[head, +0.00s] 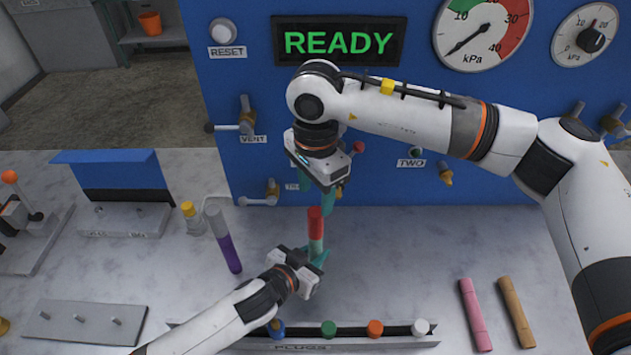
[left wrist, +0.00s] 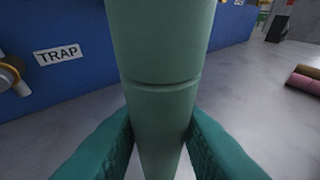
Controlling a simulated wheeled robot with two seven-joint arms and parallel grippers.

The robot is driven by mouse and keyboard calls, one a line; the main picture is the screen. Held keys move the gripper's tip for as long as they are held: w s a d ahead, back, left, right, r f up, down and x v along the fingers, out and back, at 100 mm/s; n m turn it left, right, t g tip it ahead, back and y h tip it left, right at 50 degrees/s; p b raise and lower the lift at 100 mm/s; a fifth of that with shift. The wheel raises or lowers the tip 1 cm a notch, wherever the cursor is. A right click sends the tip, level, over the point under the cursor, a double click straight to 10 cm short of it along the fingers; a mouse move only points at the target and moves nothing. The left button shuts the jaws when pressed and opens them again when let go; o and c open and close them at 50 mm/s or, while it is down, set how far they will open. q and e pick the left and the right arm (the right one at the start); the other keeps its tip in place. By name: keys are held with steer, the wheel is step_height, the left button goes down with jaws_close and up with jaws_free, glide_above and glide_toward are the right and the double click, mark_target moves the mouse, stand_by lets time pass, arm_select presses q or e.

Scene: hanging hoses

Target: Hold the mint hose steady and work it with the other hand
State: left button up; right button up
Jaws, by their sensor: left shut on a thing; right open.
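The mint hose (head: 316,244) stands roughly upright over the table in the head view, with a red piece (head: 315,218) at its upper end. My left gripper (head: 318,260) is shut on the hose below the red piece. In the left wrist view the mint hose (left wrist: 160,95) runs between the teal fingers (left wrist: 160,140), with a ring-like groove across it. The red piece is out of that view. My right gripper (head: 316,192) is open just above the red piece, fingers pointing down. Whether its fingers touch the red piece cannot be told.
A blue panel (head: 240,90) with valves, gauges and a READY display (head: 339,42) stands behind. A purple hose (head: 230,252) with a grey end is at left. Pink (head: 475,314) and brown (head: 517,312) hoses lie at right. A plugs rack (head: 300,345) lies in front.

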mark_target(316, 211)
step_height(316, 211, down, 9)
steer(key=shift+f, duration=0.1)
stand_by(0.4)
steer(key=c, duration=1.1)
steer(key=shift+r, duration=0.8)
steer(key=shift+r, duration=2.45)
steer(key=shift+r, duration=0.15)
steer(key=shift+r, duration=1.35)
